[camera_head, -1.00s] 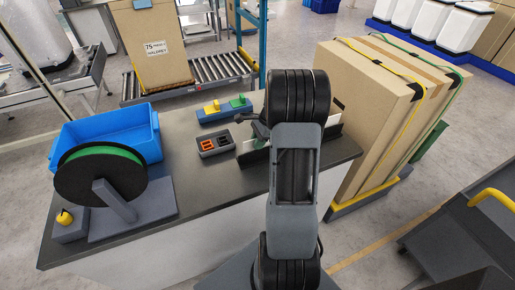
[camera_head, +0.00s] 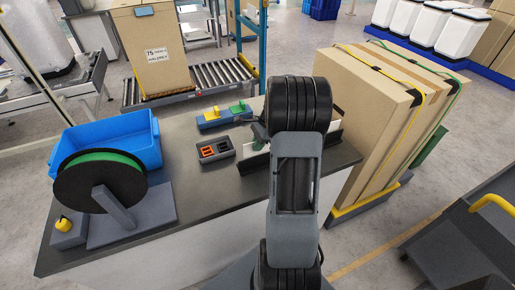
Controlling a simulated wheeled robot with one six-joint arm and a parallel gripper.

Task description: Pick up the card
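A dark, low holder (camera_head: 252,162) stands on the grey worktop, partly behind my arm. A pale, upright piece with a greenish patch (camera_head: 262,146) shows in it and may be the card, but it is too small and too covered to be sure. My gripper (camera_head: 259,132) is a small dark shape at the left of my arm's upper joint, just above or in front of this holder. Most of it is hidden behind the arm. Whether its fingers are open or touch anything cannot be told.
On the worktop (camera_head: 190,190) stand a blue bin (camera_head: 140,138), a cable reel (camera_head: 85,185), a yellow-knob box (camera_head: 66,232), a box with orange and black switches (camera_head: 215,151) and a yellow-green block (camera_head: 224,117). Strapped cardboard (camera_head: 350,140) stands to the right.

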